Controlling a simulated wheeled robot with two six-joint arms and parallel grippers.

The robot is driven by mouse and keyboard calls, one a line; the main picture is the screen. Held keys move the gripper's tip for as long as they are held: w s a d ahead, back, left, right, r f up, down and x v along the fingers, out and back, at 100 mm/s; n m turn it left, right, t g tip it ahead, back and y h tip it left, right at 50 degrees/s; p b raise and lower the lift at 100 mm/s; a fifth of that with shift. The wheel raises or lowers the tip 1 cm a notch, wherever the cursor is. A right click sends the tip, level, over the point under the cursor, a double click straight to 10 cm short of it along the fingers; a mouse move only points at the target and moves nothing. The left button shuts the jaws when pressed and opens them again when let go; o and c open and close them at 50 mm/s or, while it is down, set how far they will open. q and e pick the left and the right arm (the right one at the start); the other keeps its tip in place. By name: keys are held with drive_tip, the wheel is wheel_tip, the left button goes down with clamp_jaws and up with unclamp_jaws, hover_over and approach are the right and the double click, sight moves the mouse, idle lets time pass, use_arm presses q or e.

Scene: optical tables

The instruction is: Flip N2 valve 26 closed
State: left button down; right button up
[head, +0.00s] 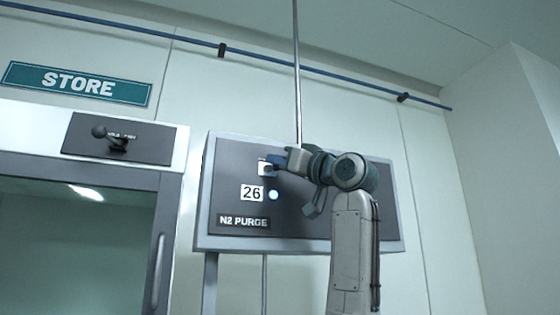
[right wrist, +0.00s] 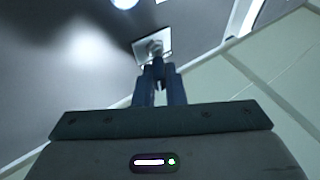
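The N2 purge panel (head: 330,225) is a dark board in a light frame on the wall. Its label 26 (head: 252,193) sits beside a lit pale-blue lamp (head: 273,195). Just above is the valve 26 switch, a small light plate (head: 264,168) with a metal toggle, mostly hidden by my right gripper (head: 277,160). In the right wrist view the switch plate (right wrist: 164,40) and its toggle (right wrist: 153,47) show just beyond the blue fingertips (right wrist: 158,68). The fingers are close together, at or very near the toggle; contact is unclear. My left gripper is out of view.
A STORE sign (head: 77,83) hangs at left above a door frame with a dark plate bearing a ball-ended lever (head: 112,137). A vertical door handle (head: 157,270) is left of the panel. A thin pipe (head: 297,80) meets the panel's top.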

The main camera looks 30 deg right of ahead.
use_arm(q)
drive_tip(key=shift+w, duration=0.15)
use_arm(e)
clamp_jaws()
drive_tip(key=shift+a+m+h, duration=0.2)
drive_tip(key=shift+m+h, duration=0.2)
drive_tip(key=shift+h, duration=0.4)
use_arm(q)
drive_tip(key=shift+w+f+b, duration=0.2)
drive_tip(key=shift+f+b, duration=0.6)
drive_tip(key=shift+b, duration=0.05)
use_arm(e)
drive_tip(key=shift+w+a+m+g+h, duration=0.15)
drive_tip(key=shift+a+m+g+h, duration=0.55)
drive_tip(key=shift+m+h, duration=1.9)
drive_tip(key=shift+w+a+m+g+h, duration=0.2)
drive_tip(key=shift+m+g+h, duration=0.85)
drive_tip(key=shift+h, duration=2.95)
drive_tip(key=shift+w+a+m+g+h, duration=0.1)
drive_tip(key=shift+a+m+g+h, duration=0.65)
drive_tip(key=shift+m+h, duration=1.85)
drive_tip(key=shift+d+n+h, duration=0.15)
drive_tip(key=shift+n+h, duration=0.5)
drive_tip(key=shift+h, duration=0.25)
